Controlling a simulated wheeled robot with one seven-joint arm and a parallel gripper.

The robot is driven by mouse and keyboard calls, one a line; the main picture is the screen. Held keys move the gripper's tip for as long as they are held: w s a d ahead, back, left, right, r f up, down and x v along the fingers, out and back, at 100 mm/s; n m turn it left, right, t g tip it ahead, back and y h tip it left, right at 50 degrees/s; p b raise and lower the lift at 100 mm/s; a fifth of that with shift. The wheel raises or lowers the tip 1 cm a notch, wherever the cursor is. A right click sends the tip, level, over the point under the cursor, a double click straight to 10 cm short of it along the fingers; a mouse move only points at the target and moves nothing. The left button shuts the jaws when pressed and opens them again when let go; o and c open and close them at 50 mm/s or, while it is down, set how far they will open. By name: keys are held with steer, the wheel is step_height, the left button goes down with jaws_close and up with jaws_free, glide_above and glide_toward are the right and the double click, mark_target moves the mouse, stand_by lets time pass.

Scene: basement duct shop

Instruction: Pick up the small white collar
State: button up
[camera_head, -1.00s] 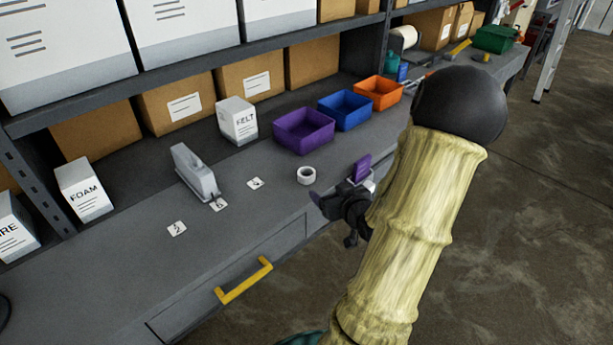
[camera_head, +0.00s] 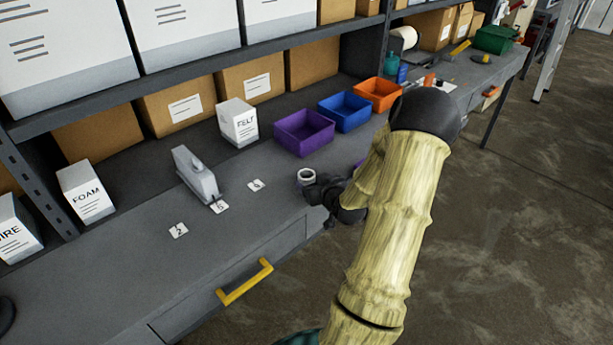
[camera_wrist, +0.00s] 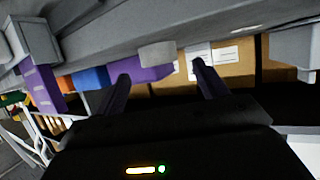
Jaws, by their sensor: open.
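The small white collar (camera_head: 306,175) is a short ring standing on the grey workbench (camera_head: 120,250) near its front edge. In the head view my gripper (camera_head: 322,186) is just to the right of the collar and partly overlaps its lower side. In the wrist view the collar (camera_wrist: 157,54) shows as a pale short cylinder. It lies ahead of and between my two spread fingers (camera_wrist: 162,72), with nothing held. I cannot tell from the frames whether a finger touches it. The fingertips are partly hidden in the head view.
Purple (camera_head: 303,133), blue (camera_head: 345,111) and orange (camera_head: 379,95) bins stand behind the collar. A white FELT box (camera_head: 238,122) and a grey dispenser-like block (camera_head: 196,174) stand to the left, with small number cards nearby. A yellow drawer handle (camera_head: 245,282) juts from the bench front.

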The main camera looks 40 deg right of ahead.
mark_target(304, 170)
steer(key=shift+w+d+f, duration=0.15)
steer(key=shift+w+f, duration=0.05)
steer(key=shift+w, duration=0.35)
steer(key=shift+p+x, duration=0.9)
steer(key=shift+x, duration=1.75)
steer(key=shift+d+r, duration=0.1)
steer(key=shift+r, duration=0.05)
steer(key=shift+c, duration=0.4)
steer(key=shift+w, duration=0.1)
steer(key=c, duration=1)
steer(key=shift+o, duration=0.2)
steer(key=shift+s+d, duration=0.15)
steer(key=shift+s, duration=0.05)
steer(key=shift+w+r, duration=0.15)
steer(key=shift+r, duration=0.3)
step_height(304, 170, up, 9)
steer(key=b, duration=0.1)
